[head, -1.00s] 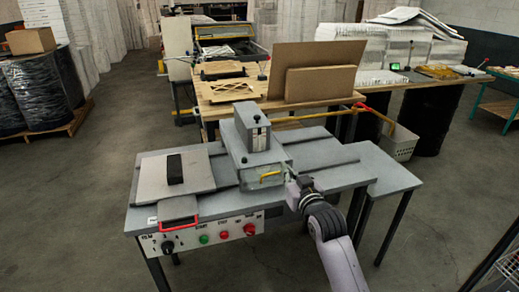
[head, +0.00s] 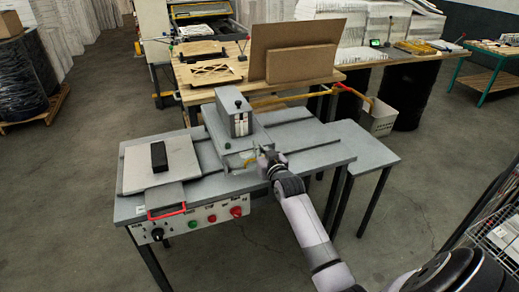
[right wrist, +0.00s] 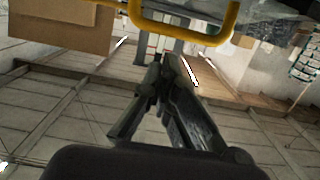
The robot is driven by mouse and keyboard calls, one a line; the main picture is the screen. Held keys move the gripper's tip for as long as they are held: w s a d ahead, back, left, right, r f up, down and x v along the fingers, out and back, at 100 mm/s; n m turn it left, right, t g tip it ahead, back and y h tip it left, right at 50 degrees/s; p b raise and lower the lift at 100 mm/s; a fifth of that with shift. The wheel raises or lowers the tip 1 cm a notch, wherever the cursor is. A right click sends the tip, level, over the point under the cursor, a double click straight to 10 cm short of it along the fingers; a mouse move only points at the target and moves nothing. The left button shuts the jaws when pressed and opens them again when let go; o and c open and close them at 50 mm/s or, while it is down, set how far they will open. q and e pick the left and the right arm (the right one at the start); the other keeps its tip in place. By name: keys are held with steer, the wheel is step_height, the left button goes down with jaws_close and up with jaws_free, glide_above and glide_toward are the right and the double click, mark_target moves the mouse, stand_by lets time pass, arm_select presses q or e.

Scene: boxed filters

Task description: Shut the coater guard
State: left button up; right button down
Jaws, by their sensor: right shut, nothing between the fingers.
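The coater (head: 237,114) stands on a grey machine table (head: 330,152). At its lower front is a grey, box-like part that looks like the guard (head: 229,160), with a yellow handle (head: 249,162). The handle fills the top of the right wrist view as a yellow bar (right wrist: 180,32). My right gripper (head: 262,155) is shut and empty, just right of the handle in the head view. In the right wrist view its fingertips (right wrist: 165,62) meet below the bar. I cannot tell whether they touch it. My left gripper is not in view.
A flat plate (head: 130,172) with a black block (head: 158,156) lies left of the coater. A red handle (head: 166,212) and control panel (head: 205,214) are on the table's front. A wooden bench (head: 210,92) with brown boards (head: 300,66) stands behind. A wire rack (head: 500,225) is at right.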

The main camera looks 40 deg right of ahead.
steer(key=shift+s+a+f, duration=0.1)
steer(key=shift+s+f, duration=0.25)
steer(key=shift+f, duration=0.15)
steer(key=b, duration=0.1)
steer(key=f+t+b, duration=0.1)
steer(key=b, duration=0.1)
steer(key=shift+s+f+h, duration=0.15)
steer(key=shift+s+h, duration=0.15)
steer(key=shift+a, duration=0.1)
